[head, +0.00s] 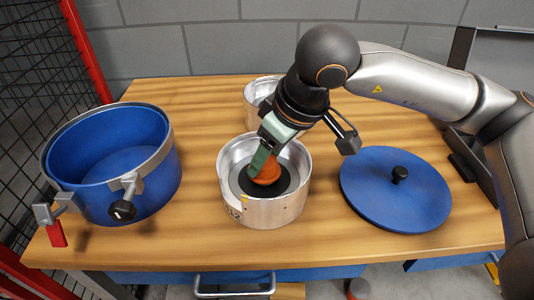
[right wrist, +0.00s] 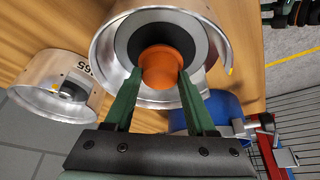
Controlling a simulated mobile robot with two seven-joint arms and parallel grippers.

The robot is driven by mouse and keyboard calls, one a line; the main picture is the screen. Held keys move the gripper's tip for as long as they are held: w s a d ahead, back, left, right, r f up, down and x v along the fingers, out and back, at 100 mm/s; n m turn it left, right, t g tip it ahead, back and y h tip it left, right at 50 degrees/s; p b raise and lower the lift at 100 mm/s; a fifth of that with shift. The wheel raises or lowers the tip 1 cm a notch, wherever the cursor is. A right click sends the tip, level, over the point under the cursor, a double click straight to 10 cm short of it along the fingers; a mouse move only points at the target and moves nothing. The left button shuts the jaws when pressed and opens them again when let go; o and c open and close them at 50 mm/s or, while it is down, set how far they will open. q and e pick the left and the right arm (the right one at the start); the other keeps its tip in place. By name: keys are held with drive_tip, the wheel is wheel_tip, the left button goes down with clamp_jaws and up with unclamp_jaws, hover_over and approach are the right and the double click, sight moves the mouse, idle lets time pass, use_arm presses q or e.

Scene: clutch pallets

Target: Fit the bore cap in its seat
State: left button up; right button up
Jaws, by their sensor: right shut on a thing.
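The orange bore cap (head: 267,171) is between the fingers of my right gripper (head: 262,158), which is shut on it. In the right wrist view the cap (right wrist: 160,66) sits between the two green fingertips (right wrist: 159,80). It is over the middle of a black disc (head: 283,184) inside an open silver housing (head: 265,212). The cap hides the disc's centre, so I cannot tell whether it is in the seat or just above it. My left gripper is not in view.
A second silver housing (head: 256,92) stands behind. A large blue pot (head: 110,190) with clamps is at the left. A flat blue lid (head: 385,208) with a black knob lies at the right. Bare wooden table (head: 200,100) shows between them.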

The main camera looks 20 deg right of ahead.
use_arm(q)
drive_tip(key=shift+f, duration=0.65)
use_arm(e)
drive_tip(key=shift+f, duration=0.15)
drive_tip(key=o, duration=1.5)
drive_tip(key=shift+o, duration=0.2)
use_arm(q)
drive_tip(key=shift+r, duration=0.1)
use_arm(e)
drive_tip(key=shift+r+p, duration=1.5)
drive_tip(key=shift+r, duration=1)
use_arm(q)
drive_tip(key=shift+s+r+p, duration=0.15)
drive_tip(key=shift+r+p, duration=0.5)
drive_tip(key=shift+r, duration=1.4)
use_arm(e)
drive_tip(key=shift+r, duration=1.15)
